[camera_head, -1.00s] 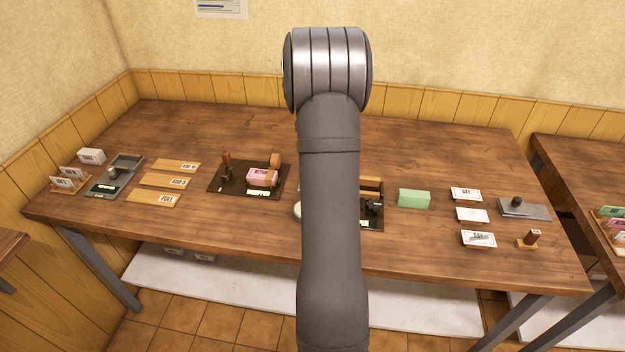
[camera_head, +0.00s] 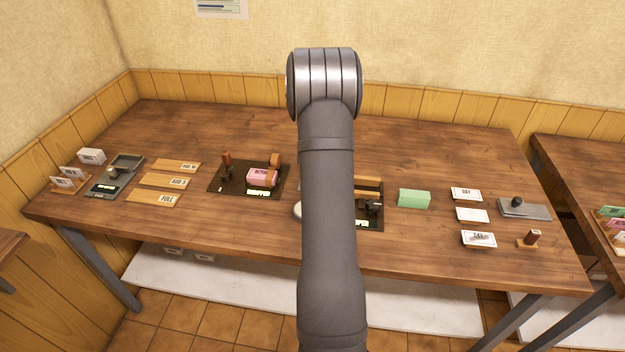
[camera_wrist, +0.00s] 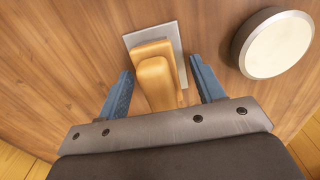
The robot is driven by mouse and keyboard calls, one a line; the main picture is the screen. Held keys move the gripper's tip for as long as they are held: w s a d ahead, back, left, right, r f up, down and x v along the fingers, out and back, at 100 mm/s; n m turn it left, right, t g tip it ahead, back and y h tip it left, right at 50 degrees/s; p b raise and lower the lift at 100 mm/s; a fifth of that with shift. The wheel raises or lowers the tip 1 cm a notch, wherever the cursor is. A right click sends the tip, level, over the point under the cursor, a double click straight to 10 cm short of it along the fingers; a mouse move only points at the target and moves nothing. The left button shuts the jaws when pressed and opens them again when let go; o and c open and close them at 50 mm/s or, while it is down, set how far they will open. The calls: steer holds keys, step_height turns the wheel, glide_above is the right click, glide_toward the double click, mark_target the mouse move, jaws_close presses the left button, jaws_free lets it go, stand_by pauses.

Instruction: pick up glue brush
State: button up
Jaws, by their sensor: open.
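In the wrist view a yellow-orange wooden piece with a raised grip (camera_wrist: 155,78) stands on a thin grey plate (camera_wrist: 138,38) on the table. It may be the glue brush, but no bristles show. My gripper (camera_wrist: 163,66) is open, with one blue finger on each side of this piece. Gaps show between the fingers and the wood. In the head view my own arm hides the gripper and this piece.
A round white-topped thing (camera_wrist: 278,44) stands close to the right finger; its edge also shows in the head view (camera_head: 298,209). Right of my arm are a dark tray (camera_head: 374,222), a green block (camera_head: 414,198) and several cards (camera_head: 472,215). A stamp tray (camera_head: 225,187) lies left.

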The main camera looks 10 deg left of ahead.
steer(key=c, duration=1.1)
steer(key=shift+r, duration=0.15)
steer(key=shift+r, duration=0.3)
steer(key=r, duration=0.3)
steer(key=shift+d+r, duration=0.2)
steer(key=shift+r, duration=0.2)
steer(key=s+d+r, duration=0.4)
steer(key=d+r, duration=0.2)
steer(key=d, duration=0.4)
steer(key=shift+d+r, duration=0.2)
steer(key=shift+d, duration=0.1)
steer(key=o, duration=0.4)
steer(key=shift+c, duration=1.3)
